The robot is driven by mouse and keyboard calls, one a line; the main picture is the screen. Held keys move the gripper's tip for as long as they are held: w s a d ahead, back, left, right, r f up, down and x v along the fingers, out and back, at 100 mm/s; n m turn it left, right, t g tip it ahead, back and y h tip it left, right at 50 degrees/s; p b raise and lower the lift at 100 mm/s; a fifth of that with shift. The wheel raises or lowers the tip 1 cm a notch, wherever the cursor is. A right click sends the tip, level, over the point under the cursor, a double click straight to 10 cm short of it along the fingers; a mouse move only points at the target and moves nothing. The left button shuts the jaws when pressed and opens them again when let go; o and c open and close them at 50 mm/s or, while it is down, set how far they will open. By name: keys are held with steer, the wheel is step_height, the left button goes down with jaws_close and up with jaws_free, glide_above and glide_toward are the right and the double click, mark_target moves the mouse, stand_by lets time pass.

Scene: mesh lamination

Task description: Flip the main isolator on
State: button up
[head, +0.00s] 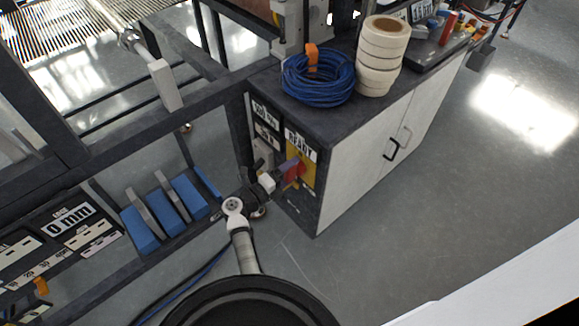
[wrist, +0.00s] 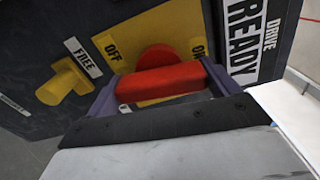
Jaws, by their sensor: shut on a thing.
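The main isolator is a red rotary handle (wrist: 162,80) on a yellow plate (wrist: 140,37) marked OFF at the left and ON at the right in the wrist view. In the head view the red handle (head: 298,172) shows on the end panel of the bench cabinet, partly hidden by my arm. My gripper (wrist: 160,85) is shut on the handle bar, with a purple finger at each end of it. The bar lies nearly level across the wrist view. I cannot tell which mark the handle points to.
A yellow knob (wrist: 66,84) by a FREE label sits left of the isolator, and a DRIVE READY sign (wrist: 247,35) is at its right. On the cabinet top (head: 335,122) are a blue cable coil (head: 318,82) and stacked tape rolls (head: 380,58). The floor at right is clear.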

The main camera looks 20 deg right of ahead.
steer(key=shift+n+p, duration=0.35)
steer(key=shift+n, duration=0.55)
steer(key=o, duration=0.8)
steer(key=shift+c, duration=0.2)
